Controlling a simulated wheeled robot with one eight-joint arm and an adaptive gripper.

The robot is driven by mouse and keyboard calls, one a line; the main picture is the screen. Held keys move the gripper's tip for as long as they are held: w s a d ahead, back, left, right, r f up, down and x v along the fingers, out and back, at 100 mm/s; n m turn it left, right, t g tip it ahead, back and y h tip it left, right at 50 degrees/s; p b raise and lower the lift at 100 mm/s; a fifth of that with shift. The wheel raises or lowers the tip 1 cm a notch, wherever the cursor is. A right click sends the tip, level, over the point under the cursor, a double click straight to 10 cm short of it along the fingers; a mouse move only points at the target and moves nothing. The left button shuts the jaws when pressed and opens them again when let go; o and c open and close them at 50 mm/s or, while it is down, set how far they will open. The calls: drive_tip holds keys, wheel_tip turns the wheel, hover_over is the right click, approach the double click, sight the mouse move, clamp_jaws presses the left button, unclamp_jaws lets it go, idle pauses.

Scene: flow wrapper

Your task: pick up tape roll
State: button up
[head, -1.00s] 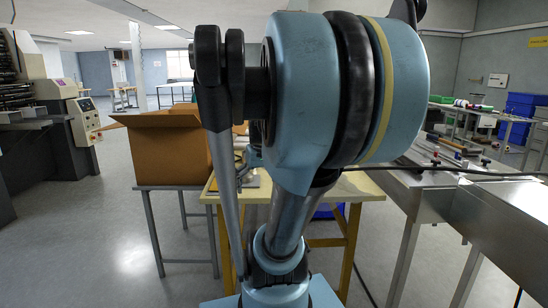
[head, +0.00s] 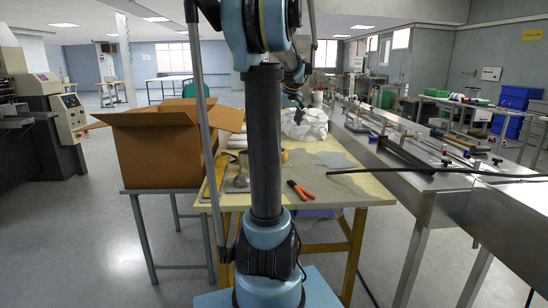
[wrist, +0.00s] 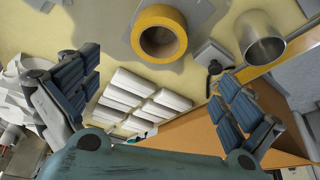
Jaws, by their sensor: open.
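The yellow tape roll (wrist: 160,13) lies on the table at the top centre of the wrist view, its hole facing the camera. In the head view a sliver of it (head: 284,156) shows beside my arm, which hides the rest. My gripper (wrist: 158,70) is open and empty, with its two blue-padded fingers spread wide at left and right. The roll lies beyond the fingertips, between their lines, and is not touched. In the head view my gripper (head: 296,102) is partly hidden behind my arm, above the far part of the table.
A metal cup (wrist: 264,42) stands right of the roll. White packs (wrist: 145,100) lie in rows nearby. A white bag (head: 308,124) sits at the table's back and orange-handled pliers (head: 301,190) at its front. An open cardboard box (head: 155,150) stands left; a metal conveyor (head: 415,175) runs right.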

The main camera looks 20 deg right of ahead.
drive_tip(key=x, duration=1.1)
drive_tip(key=shift+w+f, duration=0.15)
drive_tip(key=shift+w, duration=0.1)
drive_tip(key=shift+x, duration=3)
drive_tip(key=shift+d, duration=0.1)
drive_tip(key=c, duration=1)
